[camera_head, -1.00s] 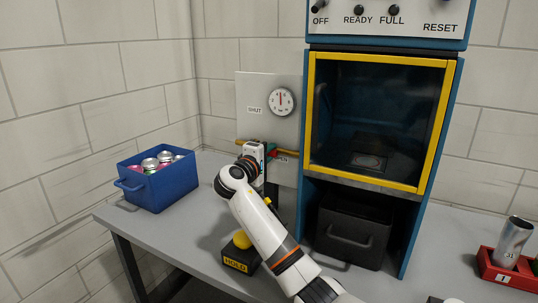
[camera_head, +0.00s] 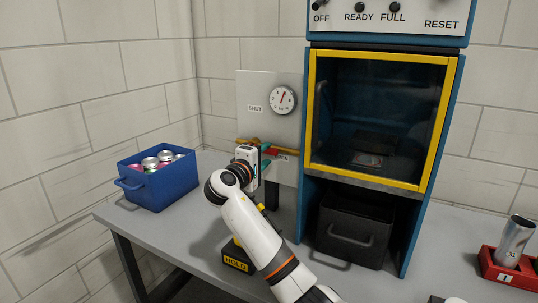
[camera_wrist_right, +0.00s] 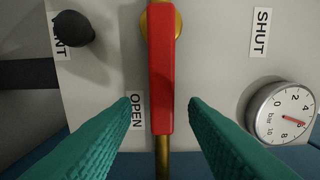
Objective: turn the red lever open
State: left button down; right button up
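The red lever (camera_wrist_right: 161,85) lies in line with the brass pipe (camera_wrist_right: 162,160), beside the OPEN label (camera_wrist_right: 137,110) in the right wrist view. In the head view the red lever (camera_head: 271,151) shows small behind my right gripper (camera_head: 266,156). My right gripper is open. Its green fingers stand on either side of the lever, with a gap to each in the wrist view. The pressure gauge (camera_head: 282,99) sits on the panel above; its needle leans right of vertical. The SHUT label (camera_wrist_right: 261,31) is apart from the lever. My left gripper is out of view.
A blue bin (camera_head: 160,190) of cans stands left on the grey table. The yellow-framed machine (camera_head: 310,120) with a black drawer (camera_head: 350,235) stands close right. A HOLD block (camera_head: 238,257) is partly behind my arm. A red tray (camera_head: 507,275) holds a can (camera_head: 514,240).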

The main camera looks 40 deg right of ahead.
jog(key=b+v, duration=0.1)
jog(key=v, duration=0.7)
jog(key=shift+s+a, duration=0.2)
jog(key=shift+a, duration=0.15)
